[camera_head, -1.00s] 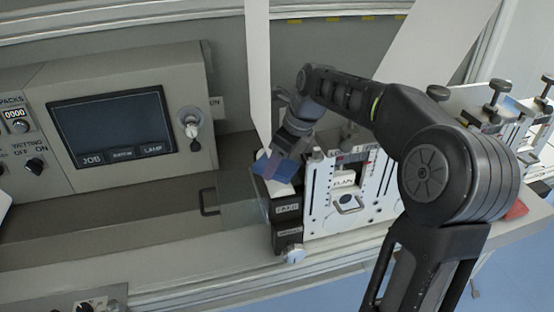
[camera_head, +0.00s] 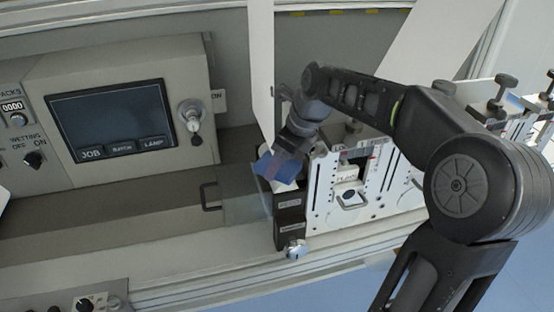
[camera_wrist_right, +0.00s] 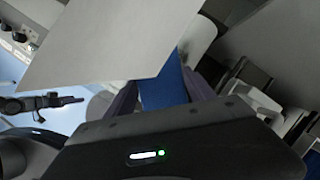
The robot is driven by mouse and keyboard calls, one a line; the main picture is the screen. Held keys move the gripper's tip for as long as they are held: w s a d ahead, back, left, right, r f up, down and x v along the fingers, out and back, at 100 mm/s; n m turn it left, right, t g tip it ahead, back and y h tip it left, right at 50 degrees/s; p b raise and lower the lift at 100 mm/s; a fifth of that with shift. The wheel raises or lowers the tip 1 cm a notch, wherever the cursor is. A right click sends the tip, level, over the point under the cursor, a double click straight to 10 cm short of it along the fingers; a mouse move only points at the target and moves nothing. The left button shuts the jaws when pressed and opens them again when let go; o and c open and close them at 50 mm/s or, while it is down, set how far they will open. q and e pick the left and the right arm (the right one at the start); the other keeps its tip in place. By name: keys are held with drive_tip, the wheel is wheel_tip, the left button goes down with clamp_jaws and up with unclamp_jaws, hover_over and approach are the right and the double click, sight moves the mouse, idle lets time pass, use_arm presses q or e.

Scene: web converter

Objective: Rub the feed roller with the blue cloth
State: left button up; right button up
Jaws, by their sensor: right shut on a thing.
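The blue cloth (camera_head: 272,168) is in the head view, at the left end of the white slotted frame, above the black block. My right gripper (camera_head: 281,160) is shut on the blue cloth and points down. The blue cloth (camera_wrist_right: 160,90) also shows in the wrist view between the two fingers of my right gripper (camera_wrist_right: 163,84). A pale, roller-like surface (camera_head: 284,186), perhaps the feed roller, shows just below the cloth; whether they touch is unclear. My left gripper is not in view.
A clear guard with a handle (camera_head: 241,194) stands left of the cloth. A white web sheet (camera_head: 261,75) hangs behind it, and it fills much of the wrist view. A console screen (camera_head: 110,120) is at left. The black block (camera_head: 290,215) has a knob (camera_head: 296,248) at its front.

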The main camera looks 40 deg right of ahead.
drive_tip(key=shift+s+d+r+g+p, duration=0.2)
drive_tip(key=shift+s+d+g+p, duration=0.1)
drive_tip(key=shift+s+p, duration=0.3)
drive_tip(key=v, duration=0.1)
drive_tip(key=p+v, duration=0.2)
drive_tip(key=shift+s+a+r, duration=0.2)
drive_tip(key=shift+r, duration=0.45)
drive_tip(key=shift+w+a+r, duration=0.15)
drive_tip(key=shift+w+r, duration=0.3)
drive_tip(key=shift+r, duration=0.2)
drive_tip(key=shift+w+a+r, duration=0.1)
drive_tip(key=shift+r, duration=1.4)
drive_tip(key=shift+f, duration=0.1)
